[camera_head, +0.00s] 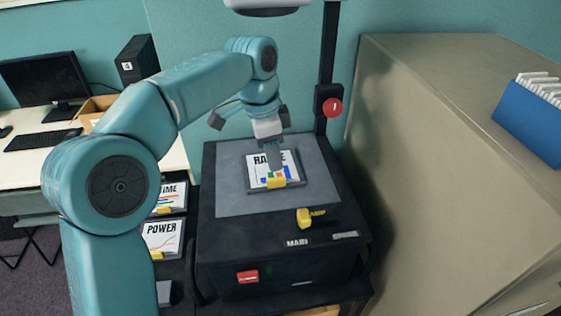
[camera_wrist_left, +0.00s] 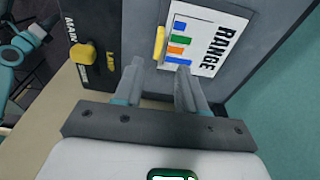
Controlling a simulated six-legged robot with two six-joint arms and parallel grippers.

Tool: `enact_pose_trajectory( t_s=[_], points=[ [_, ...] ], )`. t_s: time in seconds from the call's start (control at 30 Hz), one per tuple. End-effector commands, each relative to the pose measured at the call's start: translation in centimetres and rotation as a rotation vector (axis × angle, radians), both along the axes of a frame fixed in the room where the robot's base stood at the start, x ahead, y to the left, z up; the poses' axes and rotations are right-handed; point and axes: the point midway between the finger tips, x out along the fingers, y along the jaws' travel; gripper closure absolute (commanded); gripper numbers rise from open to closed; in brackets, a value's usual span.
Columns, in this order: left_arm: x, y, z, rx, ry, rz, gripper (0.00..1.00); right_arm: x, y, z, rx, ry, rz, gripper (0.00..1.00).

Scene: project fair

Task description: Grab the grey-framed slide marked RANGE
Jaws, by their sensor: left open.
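The slide marked RANGE (camera_head: 257,173) lies on the grey top plate of a black projector. It has a grey frame, a white card with coloured bars and a yellow tab (camera_head: 276,183). My left gripper (camera_head: 275,164) hangs over the slide from above and hides part of its lettering. In the left wrist view the slide (camera_wrist_left: 205,45) lies just beyond the open fingers (camera_wrist_left: 160,68), its yellow tab in line with the gap between them. Nothing is between the fingers. My right gripper is not in view.
The projector (camera_head: 229,203) has a yellow lamp knob (camera_head: 304,218), a red switch (camera_head: 247,277) and a post behind with a red knob (camera_head: 332,107). Slides marked POWER (camera_head: 160,236) and TIME (camera_head: 172,198) lie left. A large beige cabinet (camera_head: 440,190) stands close on the right.

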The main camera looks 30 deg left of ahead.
Motion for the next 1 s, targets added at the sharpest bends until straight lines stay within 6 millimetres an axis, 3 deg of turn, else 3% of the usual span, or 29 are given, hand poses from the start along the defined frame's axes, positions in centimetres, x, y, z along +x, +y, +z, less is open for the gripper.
enact_pose_trajectory(
  t_s=[0.17,0.6,0.83,0.87,0.97,1.0],
  points=[
    [-0.5,-0.1,-1.1,0.0,0.001,0.0,0.6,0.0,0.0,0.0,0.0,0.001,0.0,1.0],
    [-0.5,-1.0,-7.1,0.0,0.002,0.001,0.6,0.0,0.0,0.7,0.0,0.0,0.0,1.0],
    [-0.2,-1.0,-7.3,0.0,-0.001,0.001,0.6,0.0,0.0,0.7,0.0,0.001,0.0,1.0],
    [-0.1,-1.0,-7.3,0.0,-0.001,0.001,0.63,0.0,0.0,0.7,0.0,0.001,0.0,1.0],
    [0.0,-1.0,-7.3,0.0,-0.001,0.001,0.95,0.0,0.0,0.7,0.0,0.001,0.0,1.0],
    [0.0,-1.0,-7.3,0.0,-0.001,0.001,1.0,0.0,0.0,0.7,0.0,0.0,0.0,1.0]
  ],
)
